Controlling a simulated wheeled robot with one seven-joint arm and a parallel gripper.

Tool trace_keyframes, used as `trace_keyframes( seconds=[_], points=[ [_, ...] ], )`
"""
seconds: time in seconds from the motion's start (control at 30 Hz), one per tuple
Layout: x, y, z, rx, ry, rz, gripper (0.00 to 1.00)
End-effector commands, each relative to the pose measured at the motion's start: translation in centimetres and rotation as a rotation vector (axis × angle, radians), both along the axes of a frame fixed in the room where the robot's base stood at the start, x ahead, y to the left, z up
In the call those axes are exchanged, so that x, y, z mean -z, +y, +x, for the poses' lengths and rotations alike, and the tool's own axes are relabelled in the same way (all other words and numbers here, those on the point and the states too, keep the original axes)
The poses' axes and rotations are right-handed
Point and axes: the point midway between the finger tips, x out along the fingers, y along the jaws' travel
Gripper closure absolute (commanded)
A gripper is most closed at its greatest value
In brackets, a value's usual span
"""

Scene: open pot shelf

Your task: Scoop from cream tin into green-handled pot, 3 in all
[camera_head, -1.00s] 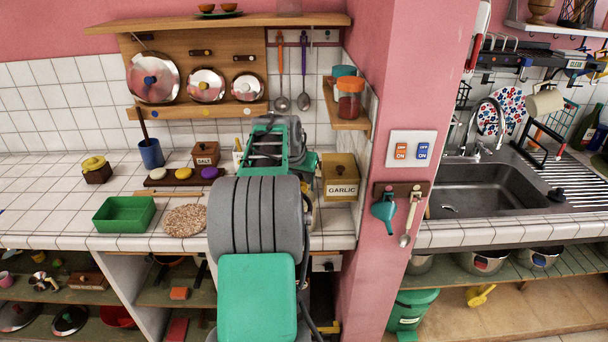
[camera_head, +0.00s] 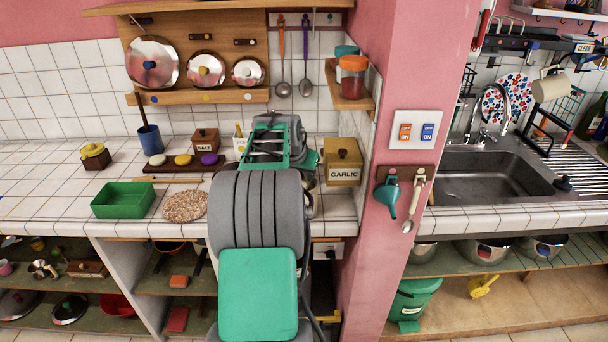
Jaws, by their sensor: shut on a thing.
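My arm fills the middle of the view and reaches over the tiled counter. Its far end (camera_head: 268,140) is above the counter beside the garlic box. The gripper's jaws are hidden behind the arm, so what they hold does not show. I cannot make out a cream tin or a green-handled pot. A sliver of a dark, shiny rounded thing (camera_head: 309,184) shows just right of the arm, mostly covered. A small whitish item (camera_head: 239,142) stands left of the arm's end; I cannot tell what it is.
A green tray (camera_head: 124,199), a round cork mat (camera_head: 186,206) and a salt box (camera_head: 205,141) are left of the arm. The garlic box (camera_head: 343,162) stands close on the right, by the pink pillar (camera_head: 405,70). Ladles (camera_head: 283,88) hang behind.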

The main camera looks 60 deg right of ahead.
Motion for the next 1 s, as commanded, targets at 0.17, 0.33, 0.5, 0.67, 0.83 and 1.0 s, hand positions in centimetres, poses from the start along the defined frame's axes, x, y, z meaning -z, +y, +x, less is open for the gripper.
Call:
trace_keyframes(
  seconds=[0.17, 0.33, 0.5, 0.67, 0.83, 1.0],
  points=[
    [0.8, 0.3, -0.1, 0.000, 0.007, 0.013, 1.00],
    [0.9, 0.3, -0.1, 0.000, 0.007, 0.016, 1.00],
    [0.7, 0.3, -0.2, 0.000, 0.009, 0.017, 1.00],
    [-0.8, 0.3, -0.1, 0.000, 0.007, 0.015, 1.00],
    [-2.8, 0.2, -0.1, 0.001, 0.004, 0.010, 1.00],
    [-4.5, 0.1, -0.1, 0.001, 0.004, 0.007, 1.00]
  ],
)
